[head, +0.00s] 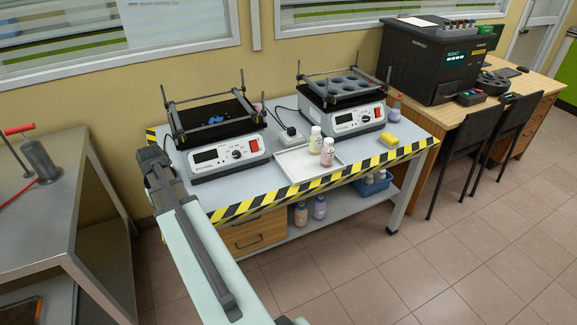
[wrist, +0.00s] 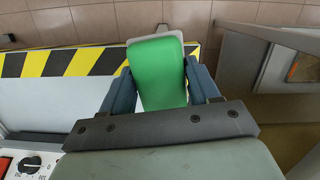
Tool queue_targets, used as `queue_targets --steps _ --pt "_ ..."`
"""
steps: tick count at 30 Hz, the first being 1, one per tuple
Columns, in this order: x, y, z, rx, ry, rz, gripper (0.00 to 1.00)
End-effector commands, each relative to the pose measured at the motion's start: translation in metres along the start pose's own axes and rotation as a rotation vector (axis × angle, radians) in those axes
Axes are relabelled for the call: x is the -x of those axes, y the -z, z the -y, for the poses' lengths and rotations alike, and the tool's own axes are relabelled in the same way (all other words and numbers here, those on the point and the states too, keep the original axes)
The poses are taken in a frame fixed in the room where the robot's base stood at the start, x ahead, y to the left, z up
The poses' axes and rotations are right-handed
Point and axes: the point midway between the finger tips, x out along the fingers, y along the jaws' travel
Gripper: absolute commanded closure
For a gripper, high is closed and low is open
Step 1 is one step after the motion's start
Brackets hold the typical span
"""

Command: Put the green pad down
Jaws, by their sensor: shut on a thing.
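The green pad (wrist: 160,75) is between the two fingers of my gripper (wrist: 160,88) in the wrist view, with a pale edge showing on its sides. The fingers are shut on it. In the head view my gripper (head: 155,165) is at the left end of the striped-edge table (head: 285,195), beside the left shaker (head: 220,150); the pad is hidden there. In the wrist view the pad shows beside the corner of the striped tape (wrist: 75,62), with floor behind it. How high it is above the table I cannot tell.
A white tray (head: 292,168) with bottles (head: 327,152), a yellow pad (head: 390,142) and a right shaker (head: 345,120) are on the table. A metal bench (head: 55,215) stands to the left. The tabletop strip in front of the left shaker looks clear.

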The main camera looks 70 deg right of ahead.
Motion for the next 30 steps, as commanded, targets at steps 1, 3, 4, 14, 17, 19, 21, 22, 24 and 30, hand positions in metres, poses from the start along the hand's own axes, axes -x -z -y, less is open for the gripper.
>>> queue_targets --steps 1,3,4,14,17,19,21,22,24,30 --pt "0.002 0.005 -0.016 -0.027 0.004 0.000 0.64" --pt "0.004 0.008 -0.035 -0.059 0.009 0.000 0.64" --pt "0.004 0.010 -0.043 -0.072 0.011 0.000 0.64" --pt "0.012 0.021 -0.138 -0.221 0.033 0.000 0.64" --pt "0.014 0.022 -0.168 -0.267 0.040 0.000 0.64" --pt "0.016 0.022 -0.189 -0.298 0.045 0.000 0.64" --pt "0.017 0.022 -0.211 -0.330 0.050 0.000 0.64" --pt "0.018 0.022 -0.220 -0.343 0.052 0.000 0.64" --pt "0.019 0.021 -0.242 -0.374 0.056 0.001 0.64" --pt "0.024 0.015 -0.307 -0.461 0.070 0.000 0.64"
